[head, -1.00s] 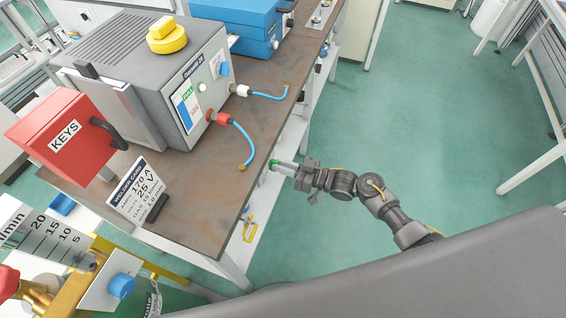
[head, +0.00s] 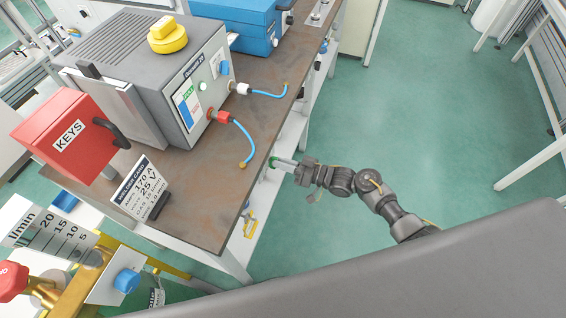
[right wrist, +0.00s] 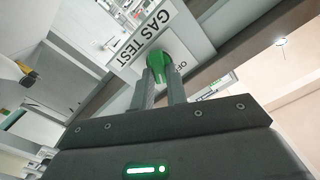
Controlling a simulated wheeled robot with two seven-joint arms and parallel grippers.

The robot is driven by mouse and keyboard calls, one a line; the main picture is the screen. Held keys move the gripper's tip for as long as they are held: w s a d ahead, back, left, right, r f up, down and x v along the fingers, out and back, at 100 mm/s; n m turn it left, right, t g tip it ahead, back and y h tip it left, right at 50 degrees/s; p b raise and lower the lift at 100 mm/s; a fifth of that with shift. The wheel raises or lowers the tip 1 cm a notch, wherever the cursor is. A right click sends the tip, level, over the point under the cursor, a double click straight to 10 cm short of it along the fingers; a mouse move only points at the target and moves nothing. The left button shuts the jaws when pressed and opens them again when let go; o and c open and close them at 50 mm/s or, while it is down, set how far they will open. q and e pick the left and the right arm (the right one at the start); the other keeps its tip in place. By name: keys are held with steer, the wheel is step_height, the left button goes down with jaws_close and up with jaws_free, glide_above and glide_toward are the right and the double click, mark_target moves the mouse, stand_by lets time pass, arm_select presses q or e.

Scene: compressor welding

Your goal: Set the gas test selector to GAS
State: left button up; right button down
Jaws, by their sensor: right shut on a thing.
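The gas test selector is a green knob (right wrist: 159,67) on a pale plate (right wrist: 183,33) that reads "GAS TEST" in the right wrist view. The lettering "OFF" shows beside the knob, partly covered. My right gripper (right wrist: 160,82) is shut on the knob, with one finger on each side of it. In the head view my right gripper (head: 284,163) reaches in from the right to the side of the bench, below its top, with a bit of green (head: 271,161) at its fingertips. Which position the knob points to is unclear. My left gripper is not in view.
The brown bench top (head: 205,190) carries a grey welding unit (head: 165,75), a red KEYS box (head: 65,145), a welder card (head: 140,185) and a blue case (head: 240,20). Blue hoses (head: 240,130) hang near the bench edge. The green floor (head: 420,120) at right is clear.

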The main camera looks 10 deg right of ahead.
steer(key=c, duration=1.4)
jaws_free()
steer(key=b+v, duration=0.1)
steer(key=v, duration=0.9)
steer(key=shift+s+d+b, duration=0.3)
steer(key=shift+s, duration=0.05)
